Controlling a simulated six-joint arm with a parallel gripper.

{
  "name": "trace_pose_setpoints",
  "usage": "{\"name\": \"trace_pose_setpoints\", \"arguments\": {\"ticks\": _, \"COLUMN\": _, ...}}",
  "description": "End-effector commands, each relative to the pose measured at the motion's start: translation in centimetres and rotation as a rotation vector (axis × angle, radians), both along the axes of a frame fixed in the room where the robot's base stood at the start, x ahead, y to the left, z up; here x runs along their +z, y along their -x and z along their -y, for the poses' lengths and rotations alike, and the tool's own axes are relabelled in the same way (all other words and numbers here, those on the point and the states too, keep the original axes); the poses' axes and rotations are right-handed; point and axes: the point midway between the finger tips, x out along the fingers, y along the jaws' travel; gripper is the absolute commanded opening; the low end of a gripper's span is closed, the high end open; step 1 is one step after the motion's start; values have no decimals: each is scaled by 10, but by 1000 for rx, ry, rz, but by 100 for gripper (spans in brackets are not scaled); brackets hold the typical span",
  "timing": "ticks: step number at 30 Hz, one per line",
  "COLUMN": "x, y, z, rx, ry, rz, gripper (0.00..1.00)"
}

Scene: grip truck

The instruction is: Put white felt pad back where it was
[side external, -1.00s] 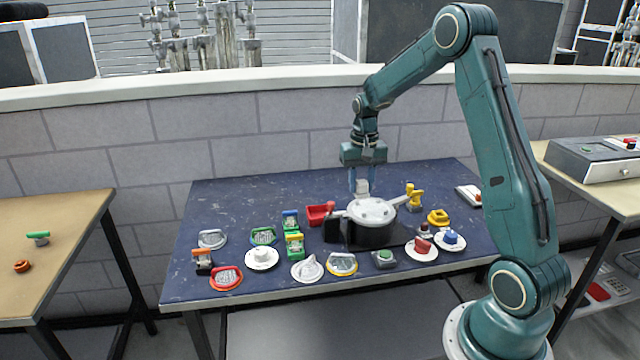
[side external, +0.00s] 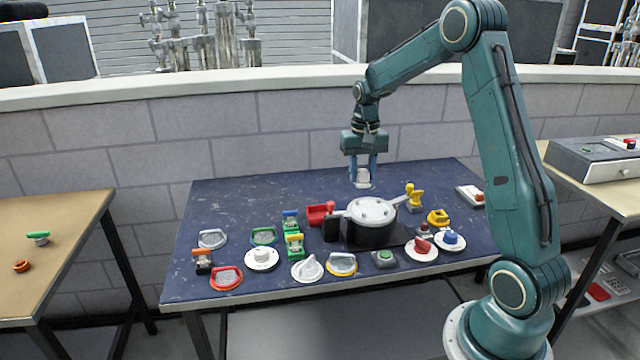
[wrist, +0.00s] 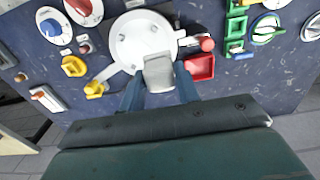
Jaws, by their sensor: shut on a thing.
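The white felt pad (side external: 363,175) is a small pale block between the fingers of my gripper (side external: 362,178). My gripper is shut on it. In the wrist view the pad (wrist: 158,72) looks light grey and sits between the two teal fingertips (wrist: 160,88), overlapping the near edge of the round white-lidded pot (wrist: 143,38). In the side view the pad is behind and above the pot (side external: 371,212). I cannot tell its exact height over the table.
The blue table (side external: 240,198) holds a red bin (side external: 318,214) left of the pot and yellow parts (side external: 438,217) on its right. Several plates, coloured frames and small blocks fill the front. The back left is clear.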

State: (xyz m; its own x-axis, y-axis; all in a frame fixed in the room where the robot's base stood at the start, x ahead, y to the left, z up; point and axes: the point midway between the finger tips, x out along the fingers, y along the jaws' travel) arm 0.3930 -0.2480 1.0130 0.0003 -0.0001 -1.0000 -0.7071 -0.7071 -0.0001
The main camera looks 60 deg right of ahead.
Motion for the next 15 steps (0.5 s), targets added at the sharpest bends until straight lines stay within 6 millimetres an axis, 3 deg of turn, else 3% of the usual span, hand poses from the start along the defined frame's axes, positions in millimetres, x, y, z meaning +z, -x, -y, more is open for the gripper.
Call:
{"name": "trace_pose_setpoints", "arguments": {"ticks": 8, "x": 3, "y": -10, "z": 9, "rx": 0, "ry": 1, "rz": 1, "gripper": 11}}
{"name": "trace_pose_setpoints", "arguments": {"ticks": 15, "x": 11, "y": -31, "z": 29, "rx": 0, "ry": 1, "rz": 2, "gripper": 11}}
